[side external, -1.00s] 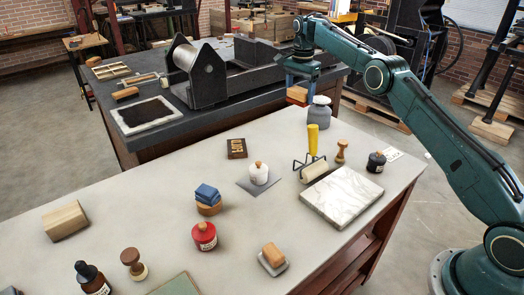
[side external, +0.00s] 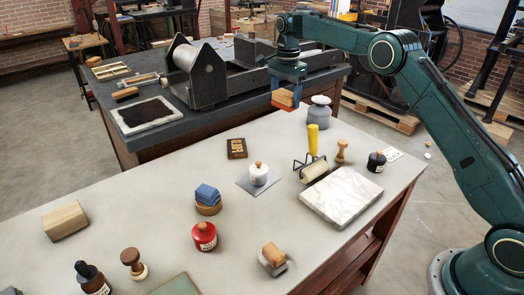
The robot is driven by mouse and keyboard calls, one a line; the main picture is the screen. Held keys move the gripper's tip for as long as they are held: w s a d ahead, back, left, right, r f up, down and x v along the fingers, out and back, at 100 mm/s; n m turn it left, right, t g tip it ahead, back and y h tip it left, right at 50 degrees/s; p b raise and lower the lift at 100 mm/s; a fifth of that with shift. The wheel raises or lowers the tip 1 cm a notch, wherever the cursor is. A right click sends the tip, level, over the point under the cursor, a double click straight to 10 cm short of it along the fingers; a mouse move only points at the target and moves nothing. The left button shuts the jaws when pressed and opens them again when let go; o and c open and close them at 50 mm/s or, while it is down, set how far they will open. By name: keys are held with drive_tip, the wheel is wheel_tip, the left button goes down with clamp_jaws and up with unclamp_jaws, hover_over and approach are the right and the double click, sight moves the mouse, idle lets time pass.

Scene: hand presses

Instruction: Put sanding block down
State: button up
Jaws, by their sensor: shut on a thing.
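My gripper (side external: 286,83) points down near the far edge of the pale worktable (side external: 150,205). It is shut on the sanding block (side external: 286,97), a tan wooden block with a red-orange underside. The block is held in the air, in front of the dark press bench and left of a grey jar as seen in the picture. Its exact height above the tabletop is hard to tell.
Near the gripper stand a grey jar (side external: 320,113) and a yellow-handled roller (side external: 313,140). Bare tabletop lies at left centre.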

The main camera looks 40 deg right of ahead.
drive_tip(key=s+a, duration=1.7)
drive_tip(key=s+a+f, duration=0.1)
drive_tip(key=s+a, duration=0.1)
drive_tip(key=s, duration=0.8)
drive_tip(key=shift+s+a+f+m, duration=0.15)
drive_tip(key=shift+s+m, duration=0.1)
drive_tip(key=shift+m, duration=0.15)
drive_tip(key=shift+f, duration=0.1)
wheel_tip(320, 180, down, 16)
drive_tip(key=shift+f, duration=1.9)
drive_tip(key=shift+f, duration=0.1)
